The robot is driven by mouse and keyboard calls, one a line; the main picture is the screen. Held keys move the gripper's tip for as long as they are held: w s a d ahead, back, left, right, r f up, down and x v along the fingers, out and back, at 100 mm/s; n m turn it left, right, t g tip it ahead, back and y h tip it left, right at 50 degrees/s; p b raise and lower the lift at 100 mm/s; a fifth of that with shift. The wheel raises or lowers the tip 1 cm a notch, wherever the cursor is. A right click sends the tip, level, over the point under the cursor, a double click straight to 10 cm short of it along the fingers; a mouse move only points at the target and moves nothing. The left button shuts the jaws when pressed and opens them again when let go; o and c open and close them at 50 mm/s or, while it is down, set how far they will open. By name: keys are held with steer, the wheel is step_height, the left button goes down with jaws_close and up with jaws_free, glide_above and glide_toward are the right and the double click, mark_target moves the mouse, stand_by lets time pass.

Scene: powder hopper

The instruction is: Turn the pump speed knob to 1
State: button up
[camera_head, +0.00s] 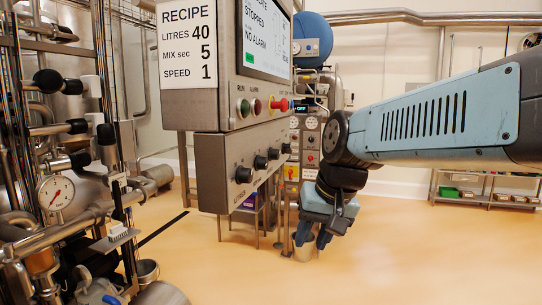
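A grey control box (222,176) hangs below the screen panel. Several black knobs stand in a row along its face, the nearest knob (243,174) at left and the farthest knob (286,147) at right. A recipe sign (188,43) reads LITRES 40, MIX sec 5, SPEED 1. My gripper (313,238) hangs to the right of and below the box, apart from the knobs. Its two blue fingers point down with a gap between them, and it looks empty.
Above the box is a screen (266,35) reading STOPPED, NO ALARM. Pipes and a gauge (57,192) crowd the left. The floor at right is open.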

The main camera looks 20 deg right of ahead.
steer(key=o, duration=0.5)
steer(key=w+m+y, duration=0.1)
steer(key=w+m, duration=0.1)
steer(key=w+r+m+g+y, duration=0.1)
steer(key=w+m+y, duration=0.1)
steer(key=w+m+g+y, duration=0.1)
steer(key=w+m, duration=0.1)
steer(key=shift+w+a+r, duration=0.1)
steer(key=shift+a+r, duration=0.1)
steer(key=shift+a, duration=0.2)
steer(key=m+t+y, duration=0.7)
steer(key=m+y, duration=0.3)
steer(key=m, duration=0.3)
glide_toward(279, 154)
steer(key=x, duration=0.9)
steer(key=shift+a, duration=0.1)
steer(key=c, duration=1.1)
